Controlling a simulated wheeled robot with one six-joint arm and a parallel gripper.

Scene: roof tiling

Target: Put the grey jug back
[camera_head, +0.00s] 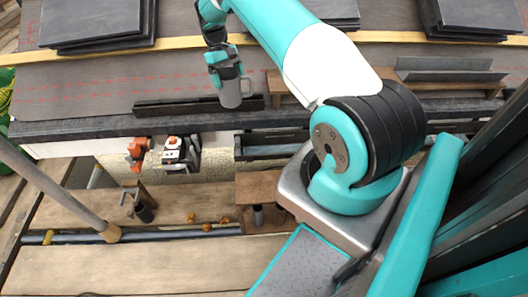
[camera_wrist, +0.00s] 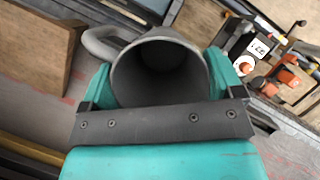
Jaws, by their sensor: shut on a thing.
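The grey jug (camera_head: 231,92) is in my gripper (camera_head: 226,72), held over the dark ledge near the lower edge of the roof. In the wrist view the grey jug (camera_wrist: 160,68) shows its open, empty-looking mouth between the teal fingers of my gripper (camera_wrist: 158,85), with its handle to the upper left. The gripper is shut on it. In the head view the handle points right. I cannot tell whether the jug's base touches the ledge.
Dark slates (camera_head: 98,20) are stacked at the upper left, with more slates (camera_head: 470,16) at the upper right. A wooden shelf (camera_head: 272,86) lies just right of the jug. Orange and white tools (camera_head: 174,150) hang below the edge. A plank deck (camera_head: 130,262) lies lower down.

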